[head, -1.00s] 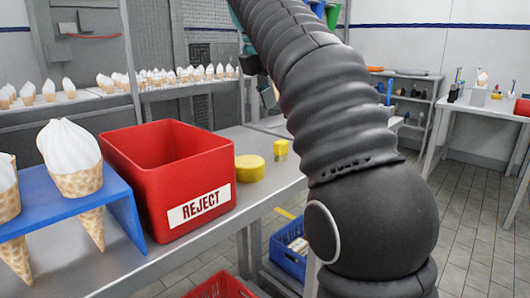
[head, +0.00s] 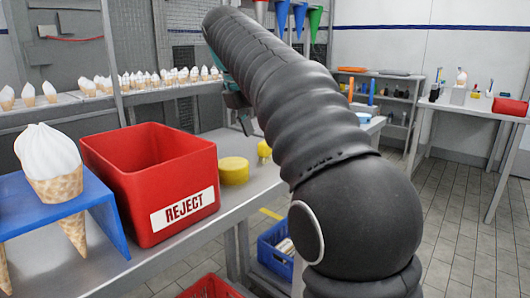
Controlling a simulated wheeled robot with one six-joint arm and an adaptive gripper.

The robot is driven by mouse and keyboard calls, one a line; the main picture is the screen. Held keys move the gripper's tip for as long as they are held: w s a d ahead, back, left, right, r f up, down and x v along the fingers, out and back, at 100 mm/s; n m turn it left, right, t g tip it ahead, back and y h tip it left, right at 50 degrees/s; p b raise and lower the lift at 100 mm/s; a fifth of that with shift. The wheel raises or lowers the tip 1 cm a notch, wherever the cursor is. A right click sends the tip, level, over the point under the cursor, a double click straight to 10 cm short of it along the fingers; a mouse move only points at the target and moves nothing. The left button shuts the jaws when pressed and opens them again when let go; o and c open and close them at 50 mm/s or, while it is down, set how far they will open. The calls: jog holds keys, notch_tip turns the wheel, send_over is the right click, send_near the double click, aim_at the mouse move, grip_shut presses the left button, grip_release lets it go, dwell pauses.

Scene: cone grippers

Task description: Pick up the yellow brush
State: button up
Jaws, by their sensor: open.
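I cannot make out a clear yellow brush. A round, flat yellow item (head: 233,171) lies on the metal bench just right of the red REJECT bin. A smaller yellow item (head: 264,149) stands behind it, partly hidden by my arm; I cannot tell whether it is a brush. My gripper (head: 243,118) shows only in part, dark and teal, beyond the left edge of my arm above the bench. No object shows in it. Its fingertips are hard to make out.
The red REJECT bin (head: 150,180) and a blue stand (head: 100,210) with a cone occupy the left bench. Blue crate (head: 275,250) is below. At right, a table (head: 470,108) holds small upright tools and a red item (head: 510,106). Tiled floor between is open.

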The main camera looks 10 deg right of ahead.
aim_at(264, 143)
jog(key=x, duration=0.5)
jog(key=shift+w+d+r, duration=0.1)
jog(key=shift+w+r, duration=0.05)
jog(key=shift+w, duration=0.15)
jog(key=shift+w+d+f, duration=0.15)
jog(key=shift+f, duration=0.4)
jog(key=shift+c, duration=0.2)
grip_shut()
